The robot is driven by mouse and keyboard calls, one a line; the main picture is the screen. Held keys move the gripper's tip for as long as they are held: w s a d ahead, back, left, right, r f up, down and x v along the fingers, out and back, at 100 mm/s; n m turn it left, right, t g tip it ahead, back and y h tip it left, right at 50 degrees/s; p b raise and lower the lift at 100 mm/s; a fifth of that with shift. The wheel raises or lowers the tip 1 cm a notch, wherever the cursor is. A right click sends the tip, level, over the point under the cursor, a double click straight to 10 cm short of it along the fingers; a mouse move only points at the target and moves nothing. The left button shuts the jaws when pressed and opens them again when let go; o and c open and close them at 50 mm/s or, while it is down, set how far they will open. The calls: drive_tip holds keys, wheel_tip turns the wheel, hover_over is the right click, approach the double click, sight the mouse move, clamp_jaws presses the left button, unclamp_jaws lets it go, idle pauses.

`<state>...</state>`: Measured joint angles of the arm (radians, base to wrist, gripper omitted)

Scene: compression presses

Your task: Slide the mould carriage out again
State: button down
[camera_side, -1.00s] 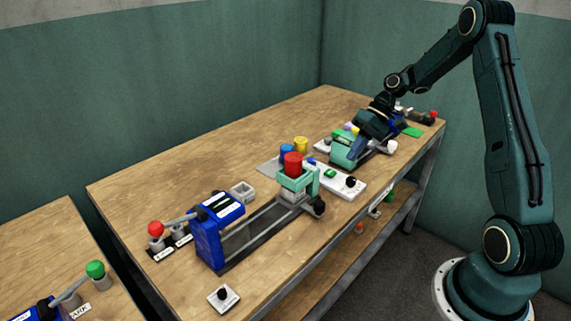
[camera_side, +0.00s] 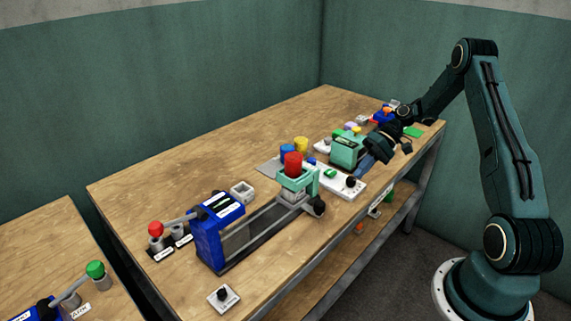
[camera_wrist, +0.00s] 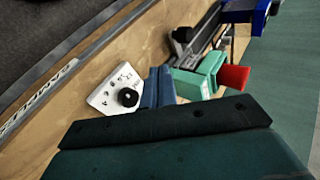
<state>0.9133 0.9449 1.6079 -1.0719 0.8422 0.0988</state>
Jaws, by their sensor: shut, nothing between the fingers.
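The wrist view also shows the mint-green carriage (camera_wrist: 203,72), the red cylinder (camera_wrist: 233,77) and part of the blue press (camera_wrist: 245,9). In the wrist view, the blue fingers (camera_wrist: 158,72) partly overlap the carriage's surroundings.
A white plate with a black dial (camera_side: 350,183) lies between my gripper and the carriage. Blue (camera_side: 287,151) and yellow (camera_side: 301,145) cylinders stand behind the carriage. A red-knobbed lever (camera_side: 156,229) is at the left. The table's left back is clear.

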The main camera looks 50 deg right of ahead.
drive_tip(key=x, duration=0.8)
drive_tip(key=shift+a+f, duration=0.1)
drive_tip(key=shift+a, duration=0.15)
drive_tip(key=a, duration=0.3)
drive_tip(key=shift+w+f, duration=0.15)
drive_tip(key=shift+w, duration=0.25)
drive_tip(key=shift+w+a, duration=0.2)
drive_tip(key=shift+a, duration=0.35)
drive_tip(key=a, duration=1.2)
drive_tip(key=shift+d, duration=0.1)
